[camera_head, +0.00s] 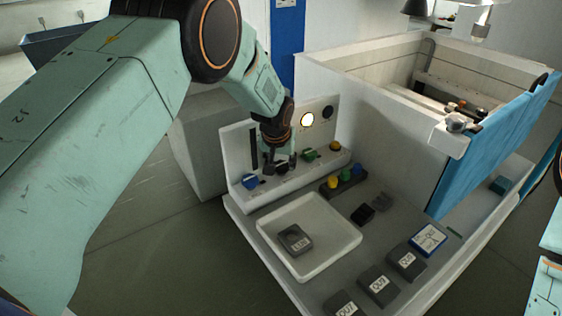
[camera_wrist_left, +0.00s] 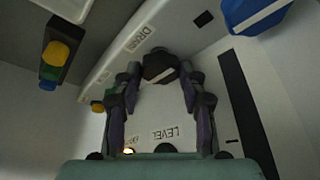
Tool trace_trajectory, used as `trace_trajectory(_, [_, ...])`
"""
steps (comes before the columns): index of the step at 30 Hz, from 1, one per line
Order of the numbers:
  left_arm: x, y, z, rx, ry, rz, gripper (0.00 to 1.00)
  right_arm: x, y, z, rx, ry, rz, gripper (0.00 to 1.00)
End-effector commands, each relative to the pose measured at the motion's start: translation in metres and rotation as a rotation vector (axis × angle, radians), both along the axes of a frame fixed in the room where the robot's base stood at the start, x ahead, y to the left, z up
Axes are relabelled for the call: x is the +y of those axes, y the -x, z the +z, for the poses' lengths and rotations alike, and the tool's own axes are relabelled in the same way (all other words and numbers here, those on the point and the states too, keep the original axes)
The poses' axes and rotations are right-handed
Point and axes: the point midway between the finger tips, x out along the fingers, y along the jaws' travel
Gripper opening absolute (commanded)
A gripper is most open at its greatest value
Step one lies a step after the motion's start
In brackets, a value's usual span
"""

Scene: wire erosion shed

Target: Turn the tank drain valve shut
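In the head view a black valve knob (camera_head: 281,168) with a pale stripe sits on the white control panel's ledge, between blue and green knobs. In the left wrist view the black knob (camera_wrist_left: 158,66) lies between my fingertips, near a label that seems to read DRAIN (camera_wrist_left: 138,38). My left gripper (camera_head: 280,164) reaches down from above to this knob. In the wrist view its two fingers (camera_wrist_left: 160,72) are spread, one on each side of the knob, with what look like narrow gaps; contact is hard to tell. My right gripper is not in view.
A blue knob (camera_head: 250,181), a green knob (camera_head: 310,154) and a yellow knob (camera_head: 335,146) share the ledge. A lit lamp (camera_head: 307,120) is on the panel above. A white tray (camera_head: 340,249) lies in front. The blue-sided tank (camera_head: 490,145) stands right.

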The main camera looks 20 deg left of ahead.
Motion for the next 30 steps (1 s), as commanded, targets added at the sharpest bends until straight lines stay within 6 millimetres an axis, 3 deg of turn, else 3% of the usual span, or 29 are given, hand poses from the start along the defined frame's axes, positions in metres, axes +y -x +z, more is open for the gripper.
trace_trajectory(8, [0.0, -0.001, 0.001, -0.002, 0.0, 0.001, 0.64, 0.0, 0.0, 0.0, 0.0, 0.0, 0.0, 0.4])
trace_trajectory(20, [0.0, 0.0, -0.001, -0.001, 0.0, 0.021, 0.64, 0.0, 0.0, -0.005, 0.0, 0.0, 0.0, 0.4])
trace_trajectory(30, [-0.003, -0.001, -0.004, -0.003, 0.0, 0.207, 0.64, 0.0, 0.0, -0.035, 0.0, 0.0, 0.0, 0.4])
